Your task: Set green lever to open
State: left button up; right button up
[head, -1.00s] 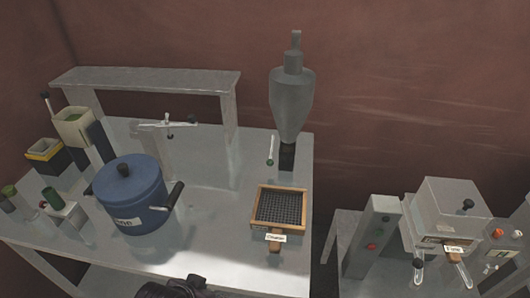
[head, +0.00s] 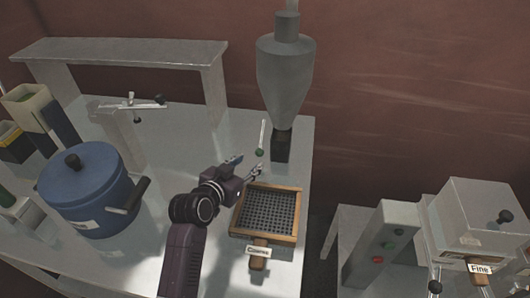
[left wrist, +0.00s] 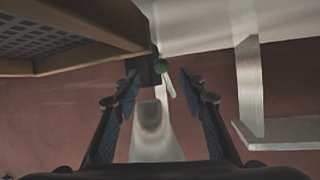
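The green lever is a pale rod with a green ball (head: 260,152) at its lower end. It hangs beside the dark outlet of the grey hopper (head: 285,75). My left gripper (head: 246,166) is just to the left of and below the green ball in the head view. In the left wrist view the gripper (left wrist: 158,85) is open and empty. The green ball (left wrist: 160,66) shows there beyond the fingertips, between them, and the fingers do not appear to touch it. My right gripper is not in view.
A wooden sieve labelled Coarse (head: 268,212) lies right below the gripper. A blue pot (head: 90,195) stands to the left. A grey raised shelf (head: 120,52) and a small balance-like stand (head: 130,105) are behind. A machine (head: 478,215) stands at right on a separate table.

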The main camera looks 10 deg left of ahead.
aim_at(257, 154)
pick_arm(q)
jog(key=shift+w, duration=0.3)
jog(key=shift+p+x, duration=0.45)
jog(key=shift+x, duration=0.7)
jog(key=x, duration=0.2)
jog(key=shift+w+d, duration=0.15)
jog(key=shift+w, duration=0.25)
jog(key=shift+w+d+f, duration=0.1)
jog(key=shift+w+f, duration=0.1)
jog(key=shift+w, duration=0.35)
jog(key=shift+w+f, duration=0.1)
jog(key=shift+w, duration=0.05)
jog(key=shift+c, duration=1.8)
grip_shut()
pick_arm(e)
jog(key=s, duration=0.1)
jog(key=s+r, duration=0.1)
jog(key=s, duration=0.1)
